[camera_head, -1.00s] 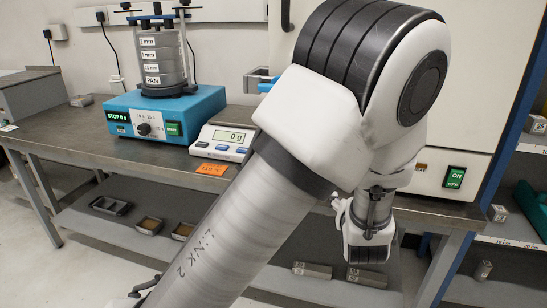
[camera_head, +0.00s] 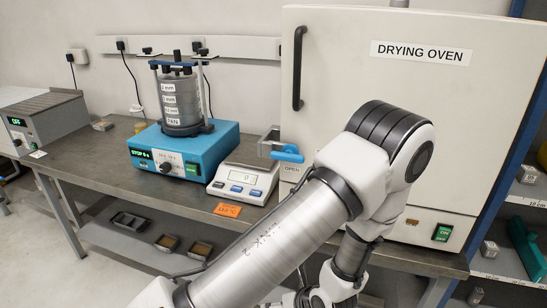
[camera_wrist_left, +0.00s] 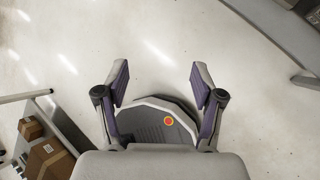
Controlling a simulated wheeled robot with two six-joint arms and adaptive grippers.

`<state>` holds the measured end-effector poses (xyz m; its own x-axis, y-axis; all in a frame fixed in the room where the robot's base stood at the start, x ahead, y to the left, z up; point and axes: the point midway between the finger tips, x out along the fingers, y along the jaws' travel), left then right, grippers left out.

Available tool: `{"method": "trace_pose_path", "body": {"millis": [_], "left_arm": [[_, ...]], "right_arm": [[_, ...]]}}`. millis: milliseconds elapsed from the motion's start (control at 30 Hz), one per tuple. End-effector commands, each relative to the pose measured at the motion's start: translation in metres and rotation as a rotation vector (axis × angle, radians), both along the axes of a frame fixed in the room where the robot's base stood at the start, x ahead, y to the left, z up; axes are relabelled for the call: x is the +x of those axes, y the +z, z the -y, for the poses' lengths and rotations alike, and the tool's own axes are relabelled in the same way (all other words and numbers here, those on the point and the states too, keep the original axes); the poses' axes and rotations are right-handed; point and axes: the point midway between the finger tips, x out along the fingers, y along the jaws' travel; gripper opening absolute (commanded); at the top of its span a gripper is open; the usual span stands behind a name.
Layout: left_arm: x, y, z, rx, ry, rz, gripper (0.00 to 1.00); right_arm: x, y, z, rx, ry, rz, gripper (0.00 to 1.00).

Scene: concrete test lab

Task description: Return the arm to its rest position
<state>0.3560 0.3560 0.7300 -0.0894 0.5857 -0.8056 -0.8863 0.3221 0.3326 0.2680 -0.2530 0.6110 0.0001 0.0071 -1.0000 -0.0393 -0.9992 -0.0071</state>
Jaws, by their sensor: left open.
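My left arm (camera_head: 275,245) comes in from the lower left in the head view. Its elbow is bent in front of the drying oven and its forearm folds down toward the bottom edge. My left gripper (camera_wrist_left: 160,78) shows in the left wrist view with its two fingers wide apart and nothing between them. It points down over pale floor and a dark rounded base part of mine with a red and yellow button. The fingers are not clearly seen in the head view. My right gripper is not in view.
A bench (camera_head: 105,180) carries a blue sieve shaker (camera_head: 215,145), a balance (camera_head: 243,182) and the drying oven (camera_head: 420,90). A grey device (camera_head: 45,125) stands at left. Trays (camera_head: 130,222) lie on the lower shelf. Cardboard boxes (camera_wrist_left: 48,160) sit at left in the wrist view.

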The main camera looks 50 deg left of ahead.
Motion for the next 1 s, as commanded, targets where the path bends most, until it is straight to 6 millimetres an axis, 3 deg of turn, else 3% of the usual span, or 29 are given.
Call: {"method": "trace_pose_path", "body": {"millis": [33,233,867,967,1000], "left_arm": [[-0.009,0.007,0.002,-0.011,0.031,-0.016,0.68],[-0.028,0.005,0.007,-0.033,0.105,-0.045,0.68],[-0.032,0.002,0.007,-0.035,0.109,-0.056,0.68],[-0.054,-0.006,0.006,-0.037,0.121,-0.116,0.68],[-0.07,-0.01,0.005,-0.033,0.154,-0.151,0.68]], "right_arm": [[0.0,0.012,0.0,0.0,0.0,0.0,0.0],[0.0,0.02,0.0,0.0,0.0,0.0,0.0],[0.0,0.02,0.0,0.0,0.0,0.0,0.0],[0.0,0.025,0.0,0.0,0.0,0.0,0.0],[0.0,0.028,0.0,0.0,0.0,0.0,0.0]]}}
